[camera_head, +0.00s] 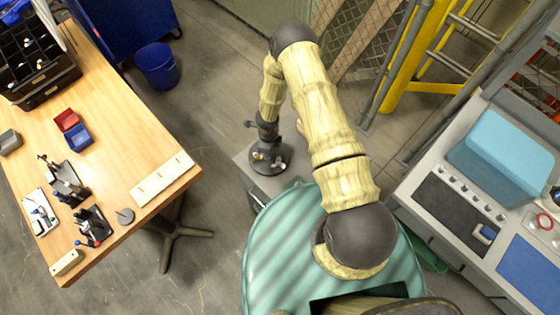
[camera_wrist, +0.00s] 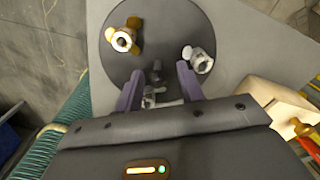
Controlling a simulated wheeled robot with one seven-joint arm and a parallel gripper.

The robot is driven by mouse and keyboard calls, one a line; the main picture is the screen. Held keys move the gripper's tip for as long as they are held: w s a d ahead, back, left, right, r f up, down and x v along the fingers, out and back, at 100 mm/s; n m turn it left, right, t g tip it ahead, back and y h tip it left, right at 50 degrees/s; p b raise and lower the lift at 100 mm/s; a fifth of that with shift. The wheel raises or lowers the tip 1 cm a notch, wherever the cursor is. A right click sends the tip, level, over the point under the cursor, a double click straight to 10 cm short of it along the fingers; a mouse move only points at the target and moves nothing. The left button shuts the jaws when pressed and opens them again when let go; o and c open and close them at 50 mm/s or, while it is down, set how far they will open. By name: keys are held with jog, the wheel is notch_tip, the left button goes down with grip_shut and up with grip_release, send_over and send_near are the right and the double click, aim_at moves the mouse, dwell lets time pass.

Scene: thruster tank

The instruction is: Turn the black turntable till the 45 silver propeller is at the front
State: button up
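The black turntable (camera_wrist: 168,28) fills the upper middle of the wrist view. In the head view the turntable (camera_head: 270,171) sits on a grey cabinet, partly hidden under my arm's end. A bronze propeller (camera_wrist: 122,39) stands at its upper left in the wrist view. A silver propeller (camera_wrist: 199,60) stands at its right, just outside my right finger. A smaller silver-and-dark piece (camera_wrist: 156,92) shows between the fingers, partly hidden by my gripper body. My gripper (camera_wrist: 159,70) points down over the turntable with its fingers apart. I cannot read any size marks or tell whether a finger touches anything.
The grey cabinet top (camera_wrist: 245,40) around the turntable is mostly bare. A wooden table (camera_head: 110,140) with bins and tools stands at the left in the head view. A grey console (camera_head: 500,190) stands at the right, and a yellow ladder frame (camera_head: 410,60) behind.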

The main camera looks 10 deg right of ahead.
jog(key=shift+s+a+r+p, duration=0.15)
jog(key=shift+r+p, duration=0.3)
jog(key=shift+r, duration=0.25)
jog(key=shift+w+a+r+p, duration=0.1)
jog(key=shift+r+p, duration=0.35)
jog(key=shift+r, duration=0.2)
jog(key=shift+d+r+p, duration=0.15)
jog(key=shift+r+p, duration=2.4)
jog(key=shift+r, duration=0.3)
